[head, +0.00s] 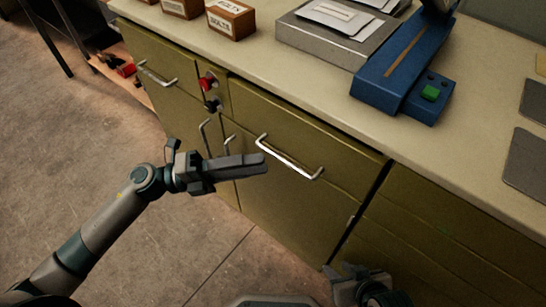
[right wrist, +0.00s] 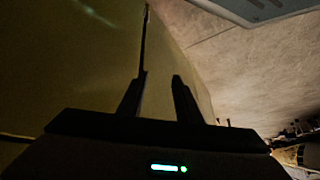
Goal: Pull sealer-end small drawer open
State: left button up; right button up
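The sealer-end small drawer (head: 335,160) is an olive front under the worktop, below the blue sealer (head: 405,65). It looks shut, flush with the cabinet. Its silver bar handle (head: 290,160) runs along the front. In the head view my left gripper (head: 266,162) points right, its fingertips just below and left of the handle; they do not enclose it. Its fingers overlap in this view, so their gap is hidden. My right gripper (head: 350,268) is low at the bottom, in front of the lower cabinet. The right wrist view shows its two fingers (right wrist: 160,77) apart, with nothing between them.
Another drawer with a silver handle (head: 158,76) is at the left, with red and black knobs (head: 208,83) between the two. The worktop (head: 480,150) holds small wooden boxes (head: 230,18) and a grey metal box (head: 325,40). Open floor (head: 90,150) lies left.

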pick_arm(q)
jog(key=shift+w+d+r, duration=0.1)
jog(key=shift+d, duration=0.7)
jog(key=shift+w+d+r, duration=0.15)
jog(key=shift+d, duration=0.65)
jog(key=shift+w+d+r, duration=0.1)
jog(key=shift+d, duration=0.7)
grip_shut()
